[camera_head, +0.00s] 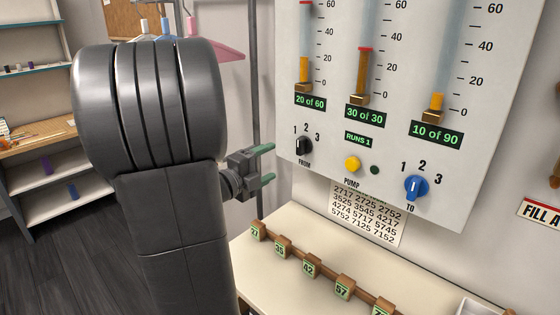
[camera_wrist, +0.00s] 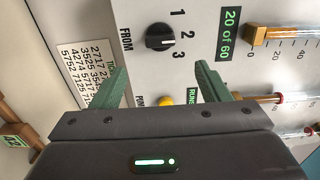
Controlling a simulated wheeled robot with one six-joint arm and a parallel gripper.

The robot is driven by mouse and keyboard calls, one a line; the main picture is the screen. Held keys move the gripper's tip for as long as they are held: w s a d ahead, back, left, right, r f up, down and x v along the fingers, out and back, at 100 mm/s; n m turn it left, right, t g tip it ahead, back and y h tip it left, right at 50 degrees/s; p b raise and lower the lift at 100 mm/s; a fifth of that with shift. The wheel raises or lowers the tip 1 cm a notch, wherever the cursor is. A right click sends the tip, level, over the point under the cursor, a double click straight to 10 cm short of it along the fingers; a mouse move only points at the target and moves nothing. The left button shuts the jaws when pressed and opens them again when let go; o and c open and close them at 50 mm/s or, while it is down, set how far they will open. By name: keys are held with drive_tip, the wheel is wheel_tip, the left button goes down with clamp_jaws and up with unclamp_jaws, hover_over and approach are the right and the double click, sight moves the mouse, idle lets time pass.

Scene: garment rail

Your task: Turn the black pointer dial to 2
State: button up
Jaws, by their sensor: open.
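The black pointer dial (camera_head: 304,146), labelled FROM, is on the white panel with 1, 2 and 3 around it. In the wrist view the dial (camera_wrist: 160,38) lies just beyond the fingertips, roughly between their lines. The open fingers also show in the wrist view (camera_wrist: 160,70), apart from the dial.
The yellow pump button (camera_head: 353,163) and the blue TO dial (camera_head: 416,187) are to the right on the panel (camera_head: 460,205). Gauges stand above. A bench (camera_head: 290,222) with numbered wooden blocks (camera_head: 311,267) is below. A grey rail post (camera_head: 256,100) stands behind my gripper.

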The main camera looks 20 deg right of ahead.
sight(298, 148)
drive_tip(key=shift+v, duration=0.9)
drive_tip(key=p+x, duration=0.2)
drive_tip(key=x, duration=1.2)
drive_tip(key=shift+p, duration=0.35)
drive_tip(key=shift+a, duration=0.1)
